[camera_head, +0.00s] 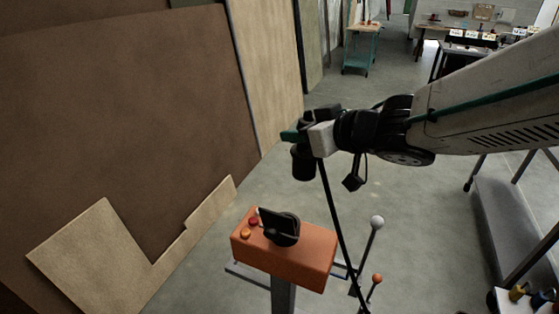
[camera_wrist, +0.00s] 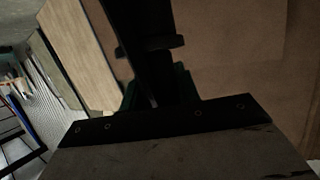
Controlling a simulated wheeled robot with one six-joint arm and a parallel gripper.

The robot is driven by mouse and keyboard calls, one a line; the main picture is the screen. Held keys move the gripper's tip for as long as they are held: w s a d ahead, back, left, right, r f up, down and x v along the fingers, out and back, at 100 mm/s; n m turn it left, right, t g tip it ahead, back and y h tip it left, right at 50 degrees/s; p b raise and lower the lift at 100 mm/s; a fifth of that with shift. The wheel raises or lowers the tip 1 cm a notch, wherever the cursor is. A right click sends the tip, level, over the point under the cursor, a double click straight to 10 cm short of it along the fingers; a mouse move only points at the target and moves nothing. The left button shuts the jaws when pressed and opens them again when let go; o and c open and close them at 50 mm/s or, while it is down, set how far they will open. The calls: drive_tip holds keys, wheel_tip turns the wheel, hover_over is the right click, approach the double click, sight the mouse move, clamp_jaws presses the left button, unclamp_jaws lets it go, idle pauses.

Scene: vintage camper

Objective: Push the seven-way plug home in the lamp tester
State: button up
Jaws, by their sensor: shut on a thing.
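The lamp tester (camera_head: 315,262) is an orange box on a grey post in the lower middle of the head view. Its top carries a round black socket (camera_head: 286,236) with a raised black lid (camera_head: 277,219), and small red and orange lamps (camera_head: 246,233) at the left. My gripper (camera_head: 297,138) is above the tester, shut on the black seven-way plug (camera_head: 303,164), which hangs below the jaws, apart from the socket. In the wrist view the dark plug (camera_wrist: 150,47) stands out beyond the green fingers. Its contact face is hidden.
A black cable (camera_head: 334,215) runs down from near my gripper, passing right of the tester. Rods with a white knob (camera_head: 376,222) and an orange knob (camera_head: 377,279) stand right of it. A brown panel (camera_head: 120,130) fills the left. Concrete floor behind the tester is clear.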

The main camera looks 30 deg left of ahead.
drive_tip(key=s+a+r+g, duration=0.1)
drive_tip(key=s+a+r, duration=0.1)
drive_tip(key=s, duration=0.1)
wheel_tip(320, 180, down, 7)
drive_tip(key=s, duration=0.1)
drive_tip(key=shift+s+n, duration=0.2)
drive_tip(key=shift+n, duration=0.2)
drive_tip(key=shift+d, duration=0.1)
drive_tip(key=shift+f, duration=2.85)
drive_tip(key=shift+f, duration=0.15)
drive_tip(key=shift+f, duration=0.3)
drive_tip(key=shift+f, duration=0.55)
